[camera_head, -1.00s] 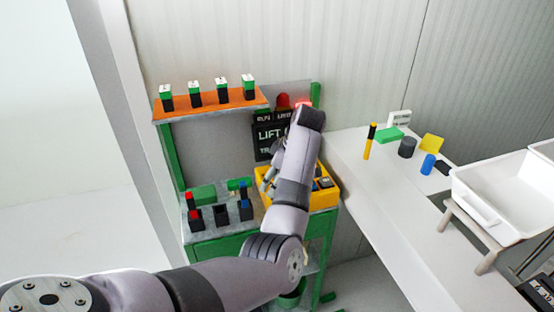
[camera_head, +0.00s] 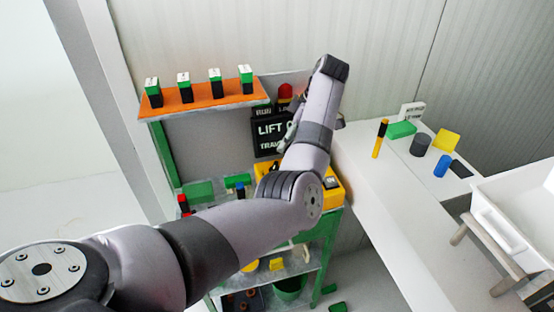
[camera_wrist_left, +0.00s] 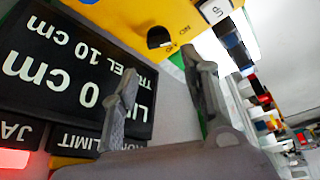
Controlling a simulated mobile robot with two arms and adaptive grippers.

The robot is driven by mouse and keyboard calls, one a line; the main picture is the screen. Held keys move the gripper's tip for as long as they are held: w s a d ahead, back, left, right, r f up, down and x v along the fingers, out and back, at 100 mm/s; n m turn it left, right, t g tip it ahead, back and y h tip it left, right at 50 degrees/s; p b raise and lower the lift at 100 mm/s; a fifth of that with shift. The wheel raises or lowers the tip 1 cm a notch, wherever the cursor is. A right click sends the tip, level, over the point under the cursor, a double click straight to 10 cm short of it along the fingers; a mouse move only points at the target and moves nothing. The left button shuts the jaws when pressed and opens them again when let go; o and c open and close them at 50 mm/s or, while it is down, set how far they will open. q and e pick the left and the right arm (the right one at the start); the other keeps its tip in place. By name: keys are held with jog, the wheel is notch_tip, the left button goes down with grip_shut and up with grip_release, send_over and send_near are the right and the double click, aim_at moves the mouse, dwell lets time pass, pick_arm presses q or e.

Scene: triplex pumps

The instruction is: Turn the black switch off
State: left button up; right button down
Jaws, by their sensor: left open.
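A yellow control box (camera_head: 328,187) stands on the green bench, partly hidden behind my left arm. In the left wrist view the yellow box (camera_wrist_left: 125,15) fills the top, upside down. A black switch (camera_wrist_left: 158,38) sits in its face beside an "ON" mark. My left gripper (camera_wrist_left: 163,68) is open and empty, its two fingers spread below the switch in that view and apart from it. In the head view only part of the left gripper (camera_head: 289,135) shows beside the forearm, in front of the black display. The right gripper is not in view.
A black display (camera_head: 268,133) reading "LIFT" stands behind the gripper, with a red lamp (camera_head: 285,92) above. An orange shelf (camera_head: 205,98) holds several green-black blocks.

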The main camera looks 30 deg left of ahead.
aim_at(275, 165)
pick_arm(q)
jog(key=p+x, duration=0.2)
jog(key=x, duration=0.7)
jog(key=shift+a+f, duration=0.15)
jog(key=shift+f, duration=0.3)
jog(key=c, duration=0.9)
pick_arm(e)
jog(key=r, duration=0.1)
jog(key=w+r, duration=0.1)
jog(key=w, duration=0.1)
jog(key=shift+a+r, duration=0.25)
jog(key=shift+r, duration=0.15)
